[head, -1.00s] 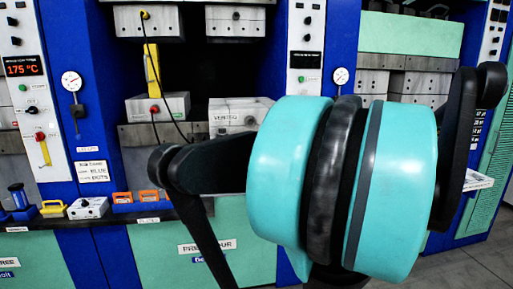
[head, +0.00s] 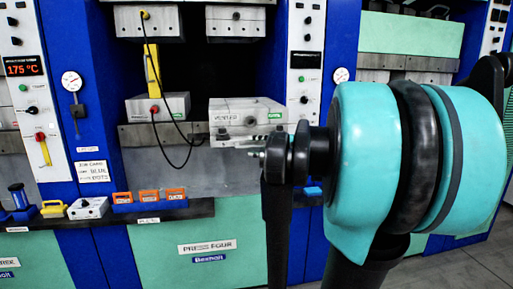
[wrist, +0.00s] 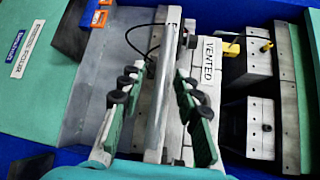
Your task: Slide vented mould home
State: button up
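The vented mould (head: 232,112) is a pale grey block on the right of the middle press's lower platen, with a green sticker on its front. Its VENTED label shows in the wrist view (wrist: 208,62). A pale metal bar (wrist: 166,75) runs along the mould's front side. My gripper (wrist: 158,108) is open, with green-padded fingers on either side of this bar; I see gaps and no clear contact. In the head view my turquoise arm hides the gripper's body and the area right of the mould.
A second grey block (head: 172,106) with a yellow upright and black cable stands left of the mould. The cable loops down between them. Upper blocks (head: 236,20) hang above. The grey apron (wrist: 105,95) before the mould is mostly clear.

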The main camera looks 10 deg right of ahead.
jog(key=shift+c, duration=0.2)
grip_shut()
jog(key=shift+w, duration=0.1)
jog(key=w, duration=3.9)
jog(key=shift+d+r, duration=0.1)
jog(key=shift+c, duration=0.4)
grip_release()
jog(key=shift+s, duration=0.1)
jog(key=shift+o, duration=0.6)
